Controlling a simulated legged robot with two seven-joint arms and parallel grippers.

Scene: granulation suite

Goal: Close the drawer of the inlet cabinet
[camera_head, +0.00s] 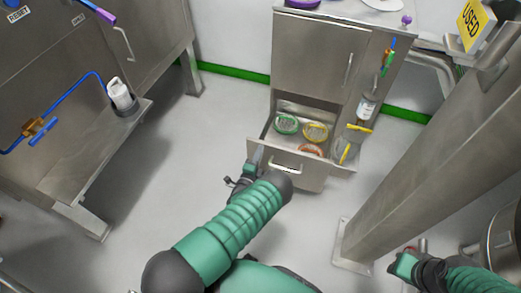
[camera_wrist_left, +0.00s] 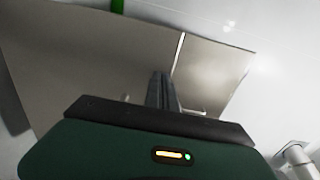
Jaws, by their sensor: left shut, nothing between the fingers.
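The inlet cabinet (camera_head: 312,62) is a steel unit against the back wall. Its lower drawer (camera_head: 283,168) stands pulled out, with a bar handle on its front. Green, yellow and orange-red round items lie inside it. My left gripper (camera_head: 256,158) is shut and empty at the drawer's left front corner; I cannot tell whether it touches the drawer. In the left wrist view its fingers (camera_wrist_left: 163,90) are together, with steel cabinet panels (camera_wrist_left: 205,75) beyond. My right gripper (camera_head: 405,262) is at the lower right, away from the cabinet, and its fingers are unclear.
A steel post (camera_head: 430,140) stands right of the drawer. A steel bench (camera_head: 95,155) with a white container is on the left. The grey floor (camera_head: 200,140) left of the drawer is clear.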

